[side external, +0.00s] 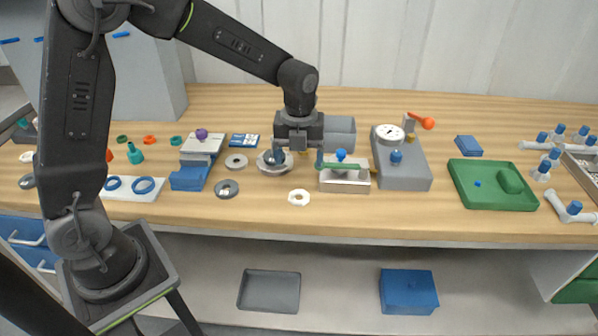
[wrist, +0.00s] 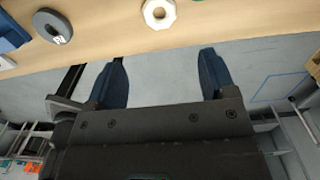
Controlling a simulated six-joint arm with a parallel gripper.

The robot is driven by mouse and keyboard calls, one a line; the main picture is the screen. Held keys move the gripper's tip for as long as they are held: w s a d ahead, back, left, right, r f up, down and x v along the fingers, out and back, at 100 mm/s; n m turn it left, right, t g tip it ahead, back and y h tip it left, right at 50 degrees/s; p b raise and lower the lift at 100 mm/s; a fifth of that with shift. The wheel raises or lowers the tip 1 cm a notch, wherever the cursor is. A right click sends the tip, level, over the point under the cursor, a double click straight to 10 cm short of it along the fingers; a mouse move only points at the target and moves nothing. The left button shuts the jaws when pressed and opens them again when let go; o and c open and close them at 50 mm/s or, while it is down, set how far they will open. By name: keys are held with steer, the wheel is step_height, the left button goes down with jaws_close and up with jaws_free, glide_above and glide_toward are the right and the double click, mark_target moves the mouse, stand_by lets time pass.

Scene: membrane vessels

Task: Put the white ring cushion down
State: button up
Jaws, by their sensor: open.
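The white ring cushion (side external: 292,199), a pale eight-sided ring with a hole, lies flat near the table's front edge in the side view. It also shows at the top of the wrist view (wrist: 160,25), cut by the frame edge. My gripper (side external: 299,157) is above the table behind the ring in the side view, with its fingers apart. In the wrist view the two blue-grey fingers (wrist: 162,60) are wide apart with nothing between them. The ring is apart from both fingers.
A grey ring (side external: 219,191) lies left of the cushion. A round-topped grey vessel (side external: 264,169) stands behind it. A block with a green bar (side external: 345,185) is at its right, beside a grey unit with a dial (side external: 405,180). Bare wood surrounds the cushion.

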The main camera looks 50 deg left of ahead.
steer(key=s+r+n+t, duration=0.3)
steer(key=s+r+n, duration=0.75)
steer(key=n, duration=0.25)
steer(key=s+r+n+t, duration=0.2)
steer(key=s+n, duration=0.8)
steer(key=n, duration=0.4)
steer(key=shift+a+t, duration=0.2)
steer(key=shift+t, duration=0.1)
